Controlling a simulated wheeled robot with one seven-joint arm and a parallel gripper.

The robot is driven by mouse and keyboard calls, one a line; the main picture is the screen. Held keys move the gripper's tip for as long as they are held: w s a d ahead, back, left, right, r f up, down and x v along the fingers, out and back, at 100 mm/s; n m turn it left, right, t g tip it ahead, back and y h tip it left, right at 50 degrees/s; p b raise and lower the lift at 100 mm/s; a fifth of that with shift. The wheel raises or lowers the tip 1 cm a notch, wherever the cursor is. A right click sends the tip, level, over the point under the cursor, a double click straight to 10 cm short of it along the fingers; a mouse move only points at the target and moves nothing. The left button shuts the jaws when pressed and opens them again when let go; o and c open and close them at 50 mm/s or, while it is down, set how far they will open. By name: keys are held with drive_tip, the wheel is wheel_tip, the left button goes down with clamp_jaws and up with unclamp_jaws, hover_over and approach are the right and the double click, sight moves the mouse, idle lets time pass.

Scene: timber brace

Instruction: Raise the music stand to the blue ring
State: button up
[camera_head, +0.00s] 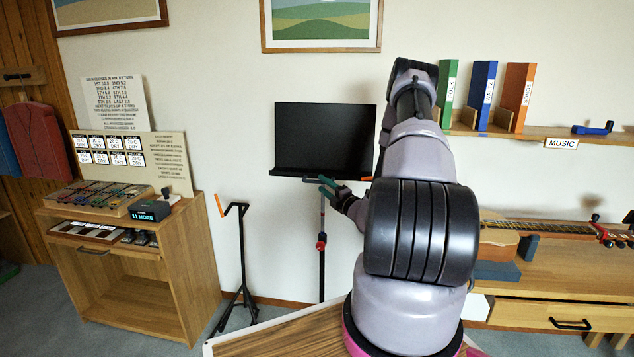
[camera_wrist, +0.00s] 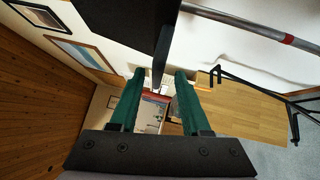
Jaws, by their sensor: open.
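The music stand has a black desk (camera_head: 325,138) with a ledge along its bottom and a thin pole (camera_head: 322,272) below. A red part (camera_head: 321,243) sits partway down the pole. In the wrist view the grey pole (camera_wrist: 235,22) runs to the upper right with a red band (camera_wrist: 288,39). My gripper (camera_head: 324,185) has green fingers and is just under the ledge, near the pole top. In the wrist view my gripper (camera_wrist: 160,74) is open, with the dark ledge edge (camera_wrist: 161,58) showing ahead between the fingertips. I cannot make out a blue ring.
A black folding stand (camera_head: 241,265) stands left of the music stand, beside a wooden cabinet (camera_head: 185,262) holding boxes. At right, a guitar (camera_head: 500,240) lies on a wooden bench, below a shelf (camera_head: 550,132) with upright folders. Floor shows between cabinet and pole.

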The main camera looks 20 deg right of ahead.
drive_tip(key=v, duration=0.5)
idle(0.3)
drive_tip(key=s+a+r+n+g+y, duration=0.2)
drive_tip(key=a+r+n+g+y, duration=0.4)
drive_tip(key=a+r+n+y, duration=0.6)
drive_tip(key=s+a+r+n+g+h, duration=0.1)
drive_tip(key=s+a+r+n+g, duration=0.85)
drive_tip(key=a+n, duration=0.4)
drive_tip(key=s+r+n+g+h, duration=0.1)
drive_tip(key=s+r+n+h, duration=0.1)
drive_tip(key=s+n+h, duration=0.3)
drive_tip(key=s+r+n+g+h, duration=0.1)
drive_tip(key=s+r+n+h, duration=0.15)
drive_tip(key=s+n, duration=0.4)
drive_tip(key=s+d+r+n+t+h, duration=0.5)
drive_tip(key=r+n, duration=0.3)
drive_tip(key=n, duration=0.1)
drive_tip(key=shift+s+d, duration=0.25)
drive_tip(key=shift+s, duration=0.1)
